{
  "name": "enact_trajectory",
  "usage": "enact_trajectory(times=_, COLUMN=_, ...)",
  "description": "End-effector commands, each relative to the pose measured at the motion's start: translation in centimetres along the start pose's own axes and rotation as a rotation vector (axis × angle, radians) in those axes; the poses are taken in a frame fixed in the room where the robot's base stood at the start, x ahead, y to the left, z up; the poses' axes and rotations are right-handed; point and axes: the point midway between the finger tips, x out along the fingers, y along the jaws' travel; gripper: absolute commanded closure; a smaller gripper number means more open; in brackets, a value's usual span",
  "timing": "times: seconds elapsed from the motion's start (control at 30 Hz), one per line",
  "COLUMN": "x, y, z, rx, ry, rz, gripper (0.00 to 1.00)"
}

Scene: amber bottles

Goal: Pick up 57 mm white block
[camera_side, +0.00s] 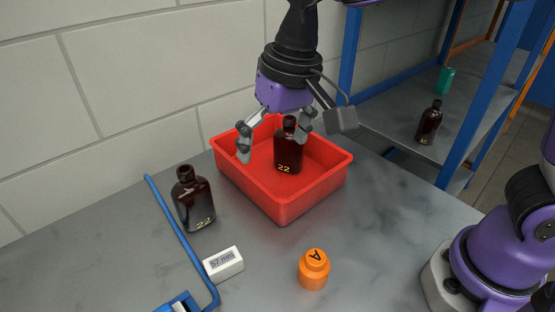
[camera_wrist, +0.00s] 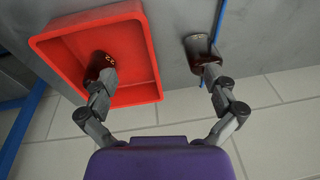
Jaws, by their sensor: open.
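The white block (camera_side: 223,264) marked "57 mm" lies on the grey table in front of the red tray, close to a blue rod. I cannot make it out in the wrist view. My gripper (camera_side: 274,146) is open above the red tray (camera_side: 283,207), well behind and above the block. An amber bottle (camera_side: 288,156) marked "22" stands upright in the tray and shows between the fingers in the side view. In the wrist view my gripper (camera_wrist: 155,75) has its fingers spread wide, with nothing held between them.
Another amber bottle (camera_side: 193,200) stands left of the tray, near the blue rod (camera_side: 178,230). An orange capped container (camera_side: 313,270) stands right of the block. A shelf at the right holds a bottle (camera_side: 429,123) and a teal item (camera_side: 445,81). A tiled wall is behind.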

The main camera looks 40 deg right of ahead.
Motion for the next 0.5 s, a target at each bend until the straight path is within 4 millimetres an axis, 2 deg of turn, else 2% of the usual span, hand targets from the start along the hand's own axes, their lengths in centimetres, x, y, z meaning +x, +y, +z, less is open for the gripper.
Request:
enact_trajectory(times=0.03, x=1.5, y=-2.5, z=0.1, rx=0.001, ry=-0.042, rz=0.016, gripper=0.0)
enact_trajectory(times=0.1, x=3.2, y=-5.3, z=0.4, rx=0.017, ry=-0.082, rz=0.038, gripper=0.0)
enact_trajectory(times=0.2, x=5.4, y=-8.4, z=1.2, rx=0.038, ry=-0.121, rz=0.069, gripper=0.0)
enact_trajectory(times=0.33, x=7.1, y=-10.6, z=2.2, rx=0.055, ry=-0.147, rz=0.096, gripper=0.0)
enact_trajectory(times=0.5, x=9.3, y=-11.0, z=2.9, rx=0.063, ry=-0.157, rz=0.108, gripper=0.0)
